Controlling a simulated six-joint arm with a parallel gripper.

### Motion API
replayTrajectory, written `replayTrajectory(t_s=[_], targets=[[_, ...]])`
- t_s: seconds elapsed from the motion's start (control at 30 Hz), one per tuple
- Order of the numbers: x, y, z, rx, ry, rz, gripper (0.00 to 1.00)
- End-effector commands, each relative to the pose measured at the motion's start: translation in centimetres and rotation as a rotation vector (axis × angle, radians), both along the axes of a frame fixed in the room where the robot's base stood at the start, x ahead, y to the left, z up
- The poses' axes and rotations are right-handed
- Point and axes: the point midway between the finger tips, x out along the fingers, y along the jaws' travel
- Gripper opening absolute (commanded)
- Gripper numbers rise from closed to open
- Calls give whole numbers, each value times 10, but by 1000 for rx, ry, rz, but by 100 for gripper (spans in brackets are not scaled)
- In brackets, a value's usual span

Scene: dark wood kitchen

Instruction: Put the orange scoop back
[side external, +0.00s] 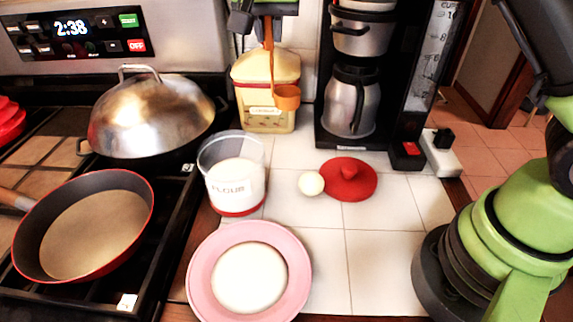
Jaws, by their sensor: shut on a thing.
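The orange scoop (287,98) hangs bowl-down at the top middle, its long handle rising to the top edge. My gripper (268,10) is partly cut off at the top edge and is shut on the upper handle. The scoop's bowl overlaps the front of a yellow canister (253,75) with a label; I cannot tell the gap between them. A clear flour container (218,182) marked FLOUR, with white contents and a red base, stands open on the tiles, nearer the camera and lower left of the scoop.
A red lid (357,188) and a white ball (311,183) lie right of the flour container. A pink plate (204,264) with a white round stands in front. A coffee maker (385,92) stands behind right; a pan (92,228) and domed lid (150,112) are left. Front-right tiles are clear.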

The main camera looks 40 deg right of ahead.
Motion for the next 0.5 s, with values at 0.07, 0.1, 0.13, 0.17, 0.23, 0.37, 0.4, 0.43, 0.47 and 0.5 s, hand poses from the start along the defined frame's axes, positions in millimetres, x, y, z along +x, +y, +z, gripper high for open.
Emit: replayTrajectory(t_s=[0.07, 0.1, 0.13, 0.17, 0.23, 0.37, 0.4, 0.43, 0.47, 0.5], targets=[[-2, 3, -14, -1, 8, 2, 0], [-2, 3, -19, 0, 9, 2, 0], [-2, 3, -22, 1, 7, 2, 0], [-2, 3, -25, 2, 8, 2, 0], [-2, 3, -37, 0, 9, 2, 0], [-2, 4, -51, 0, 7, 0, 0], [-2, 3, -58, 0, 8, 1, 0], [-2, 4, -64, -1, 9, 1, 0], [-3, 4, -70, 0, 10, 0, 0], [-3, 4, -79, 1, 10, 0, 0]])
